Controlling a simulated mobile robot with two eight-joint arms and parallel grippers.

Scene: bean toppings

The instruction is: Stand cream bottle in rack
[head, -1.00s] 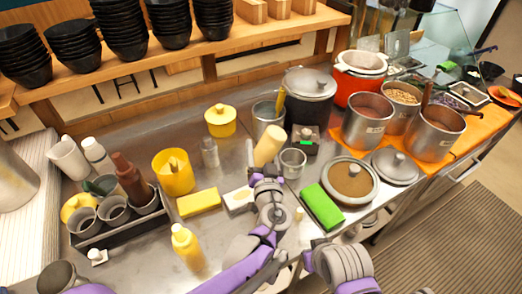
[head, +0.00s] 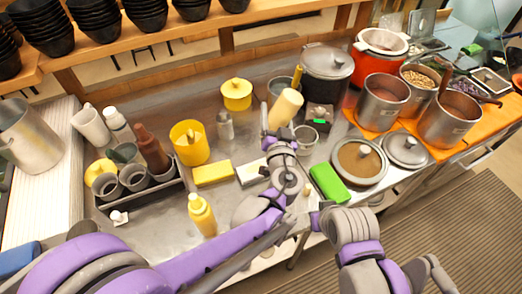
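The cream bottle (head: 287,104) is tilted, its top leaning up and right, in the middle of the counter in the head view. My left gripper (head: 277,131) is shut around its lower part, which the fingers partly hide. The dark rack (head: 172,190) stands at the left of the counter, well left of the bottle. It holds a brown bottle (head: 151,149) and several grey cups (head: 134,178). My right gripper (head: 316,217) is at the counter's front edge, right of my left forearm, apart from the bottle. Its fingers are too small to tell open from shut.
A yellow bottle (head: 201,215) stands right of the rack, close to my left arm. A yellow tub (head: 189,143), a yellow sponge (head: 212,174) and a steel shaker (head: 225,125) lie between rack and bottle. A green sponge (head: 328,183) and black pot (head: 327,75) are to the right.

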